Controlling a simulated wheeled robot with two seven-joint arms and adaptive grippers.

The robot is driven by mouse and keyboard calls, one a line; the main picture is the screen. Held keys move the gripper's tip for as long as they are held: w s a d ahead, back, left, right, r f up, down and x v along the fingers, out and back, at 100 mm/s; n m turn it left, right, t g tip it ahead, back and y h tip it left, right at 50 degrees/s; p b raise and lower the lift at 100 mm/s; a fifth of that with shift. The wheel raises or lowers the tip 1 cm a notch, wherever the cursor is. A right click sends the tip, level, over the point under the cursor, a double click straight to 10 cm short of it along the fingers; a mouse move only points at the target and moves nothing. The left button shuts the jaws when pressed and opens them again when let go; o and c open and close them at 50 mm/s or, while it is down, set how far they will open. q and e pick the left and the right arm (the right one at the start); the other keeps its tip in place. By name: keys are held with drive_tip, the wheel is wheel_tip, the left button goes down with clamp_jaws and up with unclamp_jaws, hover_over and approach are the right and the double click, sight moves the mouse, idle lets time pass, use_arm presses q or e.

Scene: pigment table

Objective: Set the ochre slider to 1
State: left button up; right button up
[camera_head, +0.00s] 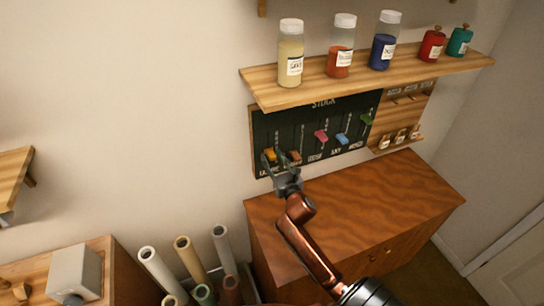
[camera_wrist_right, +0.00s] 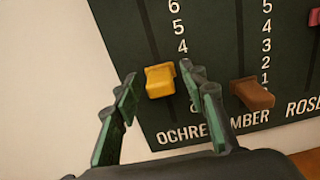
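The ochre slider's yellow knob (camera_wrist_right: 160,80) sits low on its track on the dark stock board (camera_wrist_right: 115,20), below the printed 4. The finger hides the lower numbers, so I cannot tell its exact value. In the head view the yellow knob (camera_head: 270,154) is at the board's lower left. My right gripper (camera_head: 279,156) is in front of it. In the wrist view its green-padded fingers (camera_wrist_right: 159,75) are open, one on each side of the knob. I cannot tell whether either touches it. My left gripper is not in view.
The brown umber slider (camera_wrist_right: 253,94) is close to the right finger. Pink (camera_head: 321,136), blue (camera_head: 342,139) and green (camera_head: 366,119) sliders are farther right. A shelf (camera_head: 375,72) with jars overhangs the board. A wooden cabinet (camera_head: 350,200) stands below, its top clear.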

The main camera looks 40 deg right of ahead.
drive_tip(key=shift+w+d, duration=0.1)
drive_tip(key=shift+w, duration=0.15)
drive_tip(key=shift+c, duration=0.7)
clamp_jaws()
